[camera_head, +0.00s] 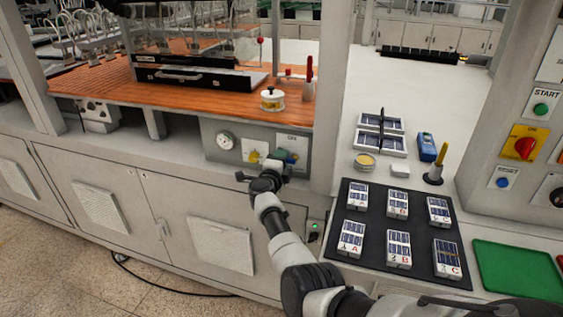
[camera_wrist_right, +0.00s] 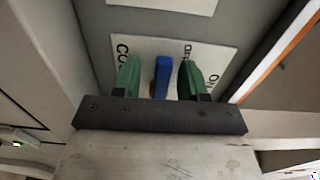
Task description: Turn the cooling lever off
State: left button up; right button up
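The cooling lever (camera_head: 291,158) is blue and sits on a white label plate on the grey panel below the wooden bench top. In the right wrist view the blue lever (camera_wrist_right: 161,77) stands between the two green fingers of my right gripper (camera_wrist_right: 160,79), with a small gap on each side. The plate (camera_wrist_right: 212,60) shows "CO", "OFF" and "ON", partly covered by the fingers. In the head view my right gripper (camera_head: 278,161) is at the panel and partly hides the lever. My left gripper is not in view.
A white post stands right of the panel. A black mat (camera_head: 375,226) with labelled cell packs lies on the right-hand counter, beside a green tray (camera_head: 517,270).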

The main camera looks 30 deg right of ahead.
jog(key=shift+s+a+r, duration=0.1)
jog(key=shift+s, duration=0.05)
jog(key=p+v, duration=0.7)
jog(key=v, duration=0.3)
jog(key=shift+a, duration=0.2)
jog(key=shift+s, duration=0.1)
